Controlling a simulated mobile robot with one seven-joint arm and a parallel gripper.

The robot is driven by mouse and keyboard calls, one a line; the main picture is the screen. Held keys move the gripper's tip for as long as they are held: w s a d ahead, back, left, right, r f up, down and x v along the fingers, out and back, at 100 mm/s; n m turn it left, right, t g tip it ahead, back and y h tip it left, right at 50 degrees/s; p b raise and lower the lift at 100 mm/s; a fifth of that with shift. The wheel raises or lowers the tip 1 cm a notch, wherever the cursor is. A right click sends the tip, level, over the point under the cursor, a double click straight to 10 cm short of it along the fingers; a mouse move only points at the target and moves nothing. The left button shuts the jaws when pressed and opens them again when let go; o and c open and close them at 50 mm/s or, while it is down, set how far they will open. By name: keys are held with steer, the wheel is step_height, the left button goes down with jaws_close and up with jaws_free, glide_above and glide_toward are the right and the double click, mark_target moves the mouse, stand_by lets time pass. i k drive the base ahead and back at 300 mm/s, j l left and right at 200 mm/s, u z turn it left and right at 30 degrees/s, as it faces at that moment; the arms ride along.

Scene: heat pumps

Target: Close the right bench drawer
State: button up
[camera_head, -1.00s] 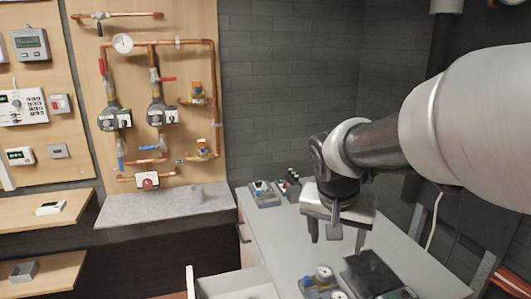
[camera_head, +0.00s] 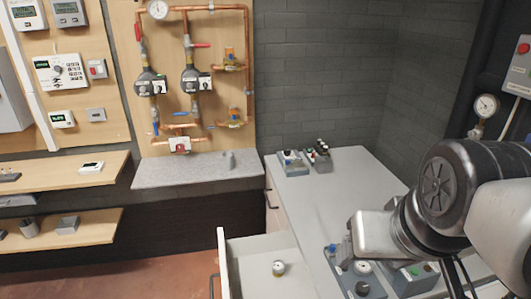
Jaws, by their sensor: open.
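A white bench drawer (camera_head: 224,262) stands pulled out from the left side of the grey-topped bench (camera_head: 345,195). A small round metal-coloured item (camera_head: 279,268) lies inside it. Its near end is cut off by the bottom of the picture. My gripper (camera_head: 342,250) is over the bench top, to the right of the open drawer and apart from it. Its pale body shows side-on; the fingers are small and partly lost against the devices behind them. It is open, and I see nothing held in it.
Farther along the bench side, another drawer front (camera_head: 271,196) looks shut. Devices (camera_head: 305,160) stand at the bench's back, and more (camera_head: 360,280) lie near my gripper. A pipe board (camera_head: 190,80) and grey ledge (camera_head: 195,170) are at the back. The floor (camera_head: 160,270) left of the drawer looks clear.

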mark_target(250, 259)
steer(key=k+j, duration=0.1)
steer(key=j, duration=0.2)
steer(key=k+j, duration=0.1)
steer(key=j, duration=0.25)
steer(key=k+j, duration=0.1)
steer(key=j, duration=0.2)
steer(key=i+j, duration=0.15)
steer(key=j, duration=0.15)
steer(key=i+j, duration=0.2)
steer(key=k+j+u, duration=0.25)
steer(key=u, duration=0.2)
